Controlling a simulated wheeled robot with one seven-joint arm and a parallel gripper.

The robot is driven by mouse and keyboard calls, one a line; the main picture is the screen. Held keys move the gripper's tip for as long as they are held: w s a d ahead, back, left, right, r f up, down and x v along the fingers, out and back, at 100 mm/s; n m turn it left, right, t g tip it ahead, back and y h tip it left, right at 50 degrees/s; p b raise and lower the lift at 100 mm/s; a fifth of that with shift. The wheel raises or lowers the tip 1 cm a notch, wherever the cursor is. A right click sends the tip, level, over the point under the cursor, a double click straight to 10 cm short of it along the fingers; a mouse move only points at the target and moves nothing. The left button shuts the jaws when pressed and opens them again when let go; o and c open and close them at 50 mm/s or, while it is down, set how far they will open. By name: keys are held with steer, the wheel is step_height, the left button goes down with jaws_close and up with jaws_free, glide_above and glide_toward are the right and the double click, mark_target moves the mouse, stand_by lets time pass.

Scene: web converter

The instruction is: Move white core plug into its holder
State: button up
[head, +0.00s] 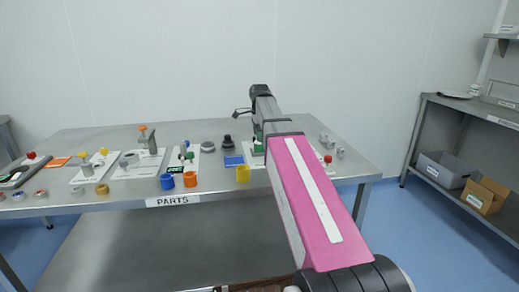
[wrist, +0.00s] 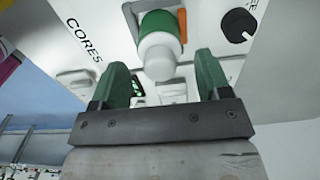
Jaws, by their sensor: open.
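In the wrist view, a white plug with a green band (wrist: 158,45) stands out from a white panel marked CORES (wrist: 95,45). It appears to be the white core plug. A grey bracket surrounds its far end, with an orange strip beside it. My gripper (wrist: 162,76) is open, with one green finger on each side of the plug's near end in the picture. No contact shows, and the depth between them is unclear. In the head view my arm mostly hides the gripper (head: 258,135) and the plug. I cannot tell which fixture is the holder.
Shelving with bins (head: 440,170) stands at the right.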

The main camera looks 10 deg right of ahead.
steer(key=shift+f, duration=0.45)
jaws_close()
